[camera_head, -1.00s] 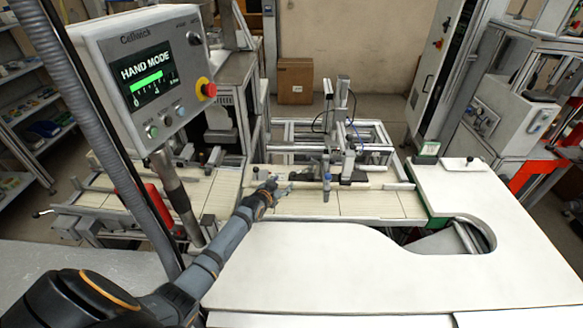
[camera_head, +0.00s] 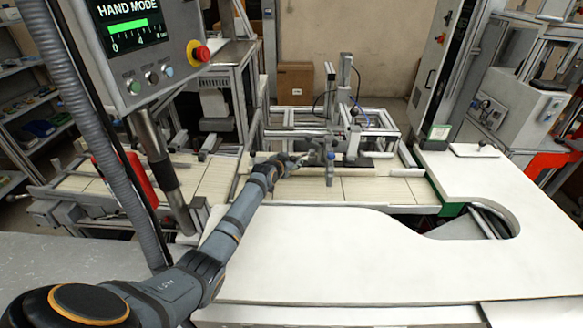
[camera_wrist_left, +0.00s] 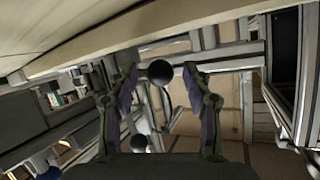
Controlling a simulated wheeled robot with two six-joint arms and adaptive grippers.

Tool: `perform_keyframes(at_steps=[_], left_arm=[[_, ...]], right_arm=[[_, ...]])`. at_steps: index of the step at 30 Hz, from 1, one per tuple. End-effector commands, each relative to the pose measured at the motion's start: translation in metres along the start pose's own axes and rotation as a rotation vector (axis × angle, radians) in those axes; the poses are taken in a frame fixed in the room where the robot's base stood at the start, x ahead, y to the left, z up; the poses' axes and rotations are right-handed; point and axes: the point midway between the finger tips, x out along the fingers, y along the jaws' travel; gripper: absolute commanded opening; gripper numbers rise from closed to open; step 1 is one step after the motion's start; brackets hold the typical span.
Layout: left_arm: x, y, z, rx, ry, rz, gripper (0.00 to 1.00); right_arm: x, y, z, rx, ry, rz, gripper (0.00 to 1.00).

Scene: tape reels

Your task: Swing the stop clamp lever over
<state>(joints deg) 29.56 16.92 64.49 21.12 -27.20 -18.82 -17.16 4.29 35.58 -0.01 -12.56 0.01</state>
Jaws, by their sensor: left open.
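My left gripper (camera_head: 298,160) reaches over the pale conveyor from the left, its jaws close beside the stop clamp fixture (camera_head: 330,168). In the left wrist view the left gripper (camera_wrist_left: 161,82) is open, one finger on each side of a dark round ball knob (camera_wrist_left: 159,71) on a thin metal rod, which looks like the clamp lever. A gap shows between the knob and each finger; how deep it sits between them I cannot tell. A second dark knob (camera_wrist_left: 140,143) shows lower down. In the head view the gripper and fixture overlap, so the lever is hard to make out.
A grey control panel (camera_head: 140,50) reading HAND MODE stands at the left beside a ribbed hose (camera_head: 95,130). A metal frame (camera_head: 345,115) rises behind the conveyor (camera_head: 375,190). The white worktop (camera_head: 330,255) in front is bare, with a curved cutout at the right.

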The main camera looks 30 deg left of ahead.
Motion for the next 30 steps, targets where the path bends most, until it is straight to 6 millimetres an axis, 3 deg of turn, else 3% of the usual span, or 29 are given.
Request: perform_keyframes(at_steps=[8,20,30], left_arm=[[0.0010,0.0000,-0.0005,0.000,-0.001,0.000,0.50],[0.0010,-0.0002,-0.0002,0.000,0.000,0.000,0.00],[0.0014,-0.0005,-0.0007,-0.001,0.000,-0.004,0.00]], right_arm=[[0.0010,-0.0001,0.0009,0.000,-0.002,0.000,0.00],[0.0010,0.0050,0.0015,-0.003,-0.003,0.006,0.00],[0.0012,0.0055,0.0018,-0.003,-0.003,0.007,0.00]])
